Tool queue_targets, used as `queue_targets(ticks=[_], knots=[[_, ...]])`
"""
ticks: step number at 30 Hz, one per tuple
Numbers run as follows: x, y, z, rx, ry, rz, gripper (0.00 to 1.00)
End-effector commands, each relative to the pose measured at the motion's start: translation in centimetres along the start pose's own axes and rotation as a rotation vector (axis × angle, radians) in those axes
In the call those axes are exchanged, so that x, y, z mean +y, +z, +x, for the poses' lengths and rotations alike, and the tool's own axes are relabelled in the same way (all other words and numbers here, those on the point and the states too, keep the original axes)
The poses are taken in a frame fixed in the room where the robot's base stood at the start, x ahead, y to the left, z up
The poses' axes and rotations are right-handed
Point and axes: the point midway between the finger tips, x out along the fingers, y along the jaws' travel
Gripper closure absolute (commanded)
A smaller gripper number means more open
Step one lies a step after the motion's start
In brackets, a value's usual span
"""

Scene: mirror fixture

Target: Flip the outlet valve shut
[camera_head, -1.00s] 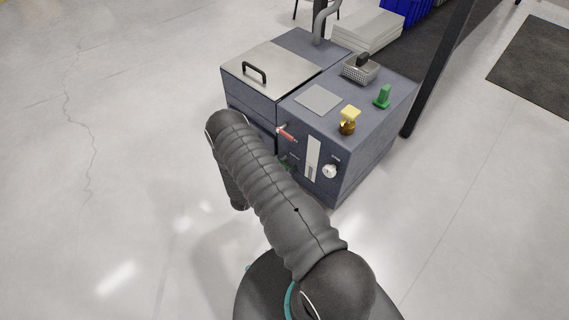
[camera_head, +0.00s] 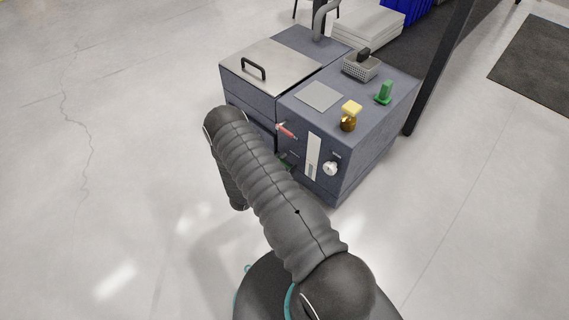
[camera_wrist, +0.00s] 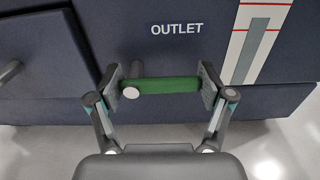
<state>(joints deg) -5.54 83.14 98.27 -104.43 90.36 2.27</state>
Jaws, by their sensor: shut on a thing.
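The outlet valve's green handle (camera_wrist: 170,86) lies level below the white word OUTLET on the dark blue cabinet front in the wrist view. Its round pale pivot (camera_wrist: 131,92) is at its left end. My gripper (camera_wrist: 166,88) is shut on the handle, one finger pad at each end. In the head view a little of the green handle (camera_head: 287,166) shows low on the cabinet front, beside my arm, which hides most of my gripper there.
A red lever (camera_head: 286,130) sits higher on the cabinet (camera_head: 350,175), left of a white gauge strip (camera_head: 313,157) and a white knob (camera_head: 330,169). The floor at left is clear.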

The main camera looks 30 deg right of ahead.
Motion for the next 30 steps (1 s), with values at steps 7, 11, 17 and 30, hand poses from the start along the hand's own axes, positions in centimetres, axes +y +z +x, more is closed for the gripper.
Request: queue_targets(ticks=[7,11,17,30], knots=[[0.0,0.0,0.0,0.000,-0.001,0.001,0.00],[0.0,0.0,0.0,0.000,0.000,0.000,0.00],[0.1,0.0,-0.3,0.000,0.001,-0.001,0.00],[0.1,0.0,-7.5,0.000,0.005,-0.001,0.00]])
